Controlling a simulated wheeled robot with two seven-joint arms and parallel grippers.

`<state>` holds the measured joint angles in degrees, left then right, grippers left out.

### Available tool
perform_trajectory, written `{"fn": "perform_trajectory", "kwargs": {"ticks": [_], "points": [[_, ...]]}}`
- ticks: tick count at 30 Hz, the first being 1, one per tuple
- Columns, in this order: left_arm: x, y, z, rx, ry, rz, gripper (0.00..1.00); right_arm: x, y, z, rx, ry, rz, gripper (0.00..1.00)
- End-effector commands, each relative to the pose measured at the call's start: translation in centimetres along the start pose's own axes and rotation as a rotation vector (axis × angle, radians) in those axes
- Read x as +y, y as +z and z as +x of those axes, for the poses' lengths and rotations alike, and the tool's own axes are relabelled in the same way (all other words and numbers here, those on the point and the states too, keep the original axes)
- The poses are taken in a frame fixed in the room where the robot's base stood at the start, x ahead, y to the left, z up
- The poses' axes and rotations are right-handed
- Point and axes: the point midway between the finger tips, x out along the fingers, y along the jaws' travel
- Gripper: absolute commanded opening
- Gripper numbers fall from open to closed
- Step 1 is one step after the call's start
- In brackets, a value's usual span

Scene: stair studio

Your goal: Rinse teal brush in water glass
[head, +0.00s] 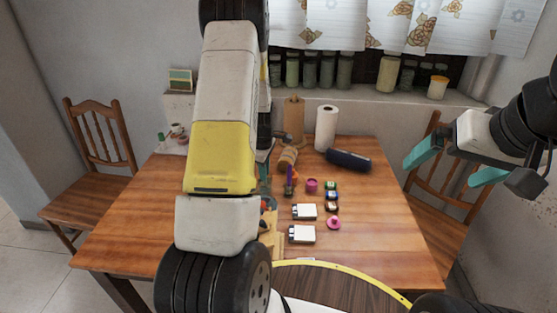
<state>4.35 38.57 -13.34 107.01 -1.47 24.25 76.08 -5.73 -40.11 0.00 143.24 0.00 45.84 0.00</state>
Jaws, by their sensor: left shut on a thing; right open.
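My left arm crosses the middle of the head view and hides part of the table. My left gripper (264,184) shows only in part past the arm's right edge, low over the table. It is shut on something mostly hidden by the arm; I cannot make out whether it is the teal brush. I cannot make out the water glass. A slim purple upright thing (289,182) stands just right of the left gripper. My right gripper (453,165), with teal fingers, is open and empty in the air at the right, over the chair side of the table.
The wooden table (390,235) holds a paper roll (326,128), a dark blue case (348,160), a pink pot (312,185), small colored jars (331,196) and two white blocks (302,234). Chairs stand left (95,150) and right (440,215). The table's right front is clear.

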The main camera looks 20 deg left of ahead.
Motion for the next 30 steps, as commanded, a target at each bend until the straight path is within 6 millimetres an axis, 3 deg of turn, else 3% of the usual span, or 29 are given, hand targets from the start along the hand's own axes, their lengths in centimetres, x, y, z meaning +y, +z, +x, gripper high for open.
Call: {"fn": "perform_trajectory", "kwargs": {"ticks": [5,30], "points": [[0.1,0.0,-0.4,0.0,0.001,0.0,0.0,0.0,0.0,0.0,0.0,0.0,0.0,1.0],[1.0,-0.2,-6.3,0.0,0.001,0.001,0.0,0.0,0.0,0.0,0.0,0.0,0.0,1.0]]}}
